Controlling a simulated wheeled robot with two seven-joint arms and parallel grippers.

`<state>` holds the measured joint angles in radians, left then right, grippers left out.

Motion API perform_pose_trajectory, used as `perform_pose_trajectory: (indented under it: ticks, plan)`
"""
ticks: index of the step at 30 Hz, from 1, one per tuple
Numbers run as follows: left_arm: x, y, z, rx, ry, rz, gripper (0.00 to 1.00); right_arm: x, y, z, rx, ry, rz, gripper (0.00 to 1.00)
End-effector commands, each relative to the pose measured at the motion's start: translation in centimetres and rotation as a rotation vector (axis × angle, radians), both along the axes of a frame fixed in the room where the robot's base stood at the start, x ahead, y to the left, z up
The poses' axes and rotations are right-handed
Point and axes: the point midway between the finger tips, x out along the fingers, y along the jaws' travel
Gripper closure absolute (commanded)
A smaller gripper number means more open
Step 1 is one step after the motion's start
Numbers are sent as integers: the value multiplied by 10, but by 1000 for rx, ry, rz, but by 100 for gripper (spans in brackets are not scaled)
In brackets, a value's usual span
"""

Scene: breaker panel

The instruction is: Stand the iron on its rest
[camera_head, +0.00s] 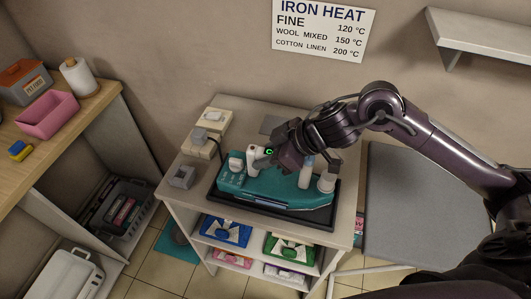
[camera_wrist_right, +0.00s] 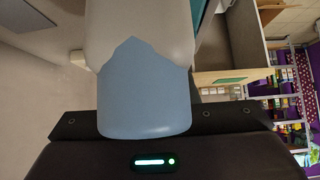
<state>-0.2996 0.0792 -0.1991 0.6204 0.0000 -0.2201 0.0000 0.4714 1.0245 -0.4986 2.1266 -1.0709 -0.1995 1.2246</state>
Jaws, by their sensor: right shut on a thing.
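The iron (camera_head: 290,193) has a teal body with white and pale-blue upper parts. In the head view it lies flat on a black tray-like rest (camera_head: 330,222) on top of a pale cabinet. My right gripper (camera_head: 285,158) comes down from the upper right and is shut on the iron's handle, hiding its middle. In the right wrist view the handle's white and light-blue part (camera_wrist_right: 145,95) fills the space in front of the gripper; the fingertips cannot be made out. My left gripper is not in view.
A small grey box (camera_head: 181,177) and a cream switch unit (camera_head: 205,133) sit on the cabinet top. A grey board (camera_head: 415,205) stands at the right. Shelves below hold coloured packets (camera_head: 226,232). A wooden counter (camera_head: 60,125) is at the left; a wall shelf (camera_head: 480,35) is upper right.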

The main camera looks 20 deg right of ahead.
Motion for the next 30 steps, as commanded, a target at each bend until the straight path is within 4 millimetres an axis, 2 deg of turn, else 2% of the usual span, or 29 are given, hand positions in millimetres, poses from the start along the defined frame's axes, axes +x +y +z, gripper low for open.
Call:
perform_pose_trajectory:
  ticks: [6, 7, 12, 22, 30]
  plan:
    - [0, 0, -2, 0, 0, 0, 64, 2, 1, -2, 5, -7, -1, 100]
    - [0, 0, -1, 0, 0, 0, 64, 2, 1, -1, 5, -8, -1, 69]
    - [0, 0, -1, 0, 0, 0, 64, 1, 0, -2, 3, -5, -1, 47]
    - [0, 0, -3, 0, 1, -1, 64, -2, -4, -4, -3, 4, -1, 47]
    - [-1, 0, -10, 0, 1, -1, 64, -18, -29, 26, -4, -3, -2, 47]
